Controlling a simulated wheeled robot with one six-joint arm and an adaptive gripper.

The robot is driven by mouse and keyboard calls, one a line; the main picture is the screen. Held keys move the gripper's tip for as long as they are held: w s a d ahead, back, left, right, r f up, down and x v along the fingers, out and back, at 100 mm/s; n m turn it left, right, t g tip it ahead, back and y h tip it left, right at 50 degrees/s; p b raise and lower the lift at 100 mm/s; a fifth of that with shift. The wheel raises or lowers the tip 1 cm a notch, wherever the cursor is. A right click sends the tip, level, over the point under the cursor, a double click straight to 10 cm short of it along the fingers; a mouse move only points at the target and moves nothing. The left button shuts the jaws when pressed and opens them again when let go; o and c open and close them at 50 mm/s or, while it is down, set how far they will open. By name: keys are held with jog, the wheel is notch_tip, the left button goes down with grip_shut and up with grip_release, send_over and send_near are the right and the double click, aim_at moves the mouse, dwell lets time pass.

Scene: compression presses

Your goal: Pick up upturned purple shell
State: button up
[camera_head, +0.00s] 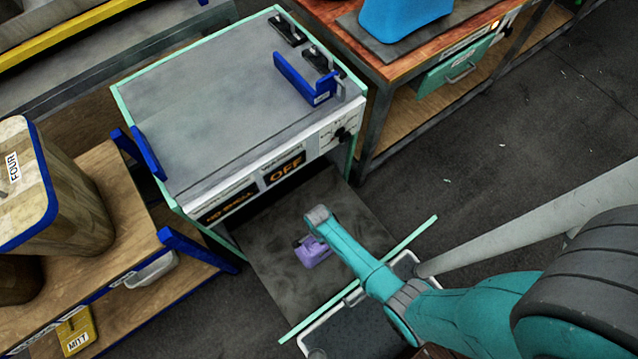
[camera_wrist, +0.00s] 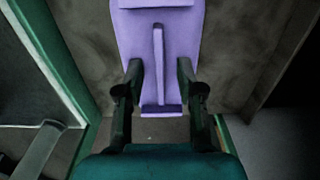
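The purple shell (camera_head: 313,254) lies on the dark lowered panel (camera_head: 270,270) at the front of the press. In the wrist view the shell (camera_wrist: 185,30) fills the top middle, with a thin raised ridge (camera_wrist: 158,60) along its centre. My gripper (camera_wrist: 159,80) has its two dark fingers apart, one on each side of the ridge near its lower end. A gap shows between each finger and the ridge. The fingertips overlap the shell in the picture; I cannot tell whether they touch it. In the head view my wrist hides most of the gripper and part of the shell.
The press (camera_head: 230,100) stands behind the panel, its display reading OFF. A pale green edge (camera_head: 400,240) borders the panel's front. A wooden bench (camera_head: 105,200) with a FOUR bin (camera_head: 70,190) stands left. A wooden-topped table (camera_head: 330,20) stands at back right. Open floor (camera_head: 500,140) lies right.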

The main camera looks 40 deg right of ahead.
grip_shut()
dwell(0.3)
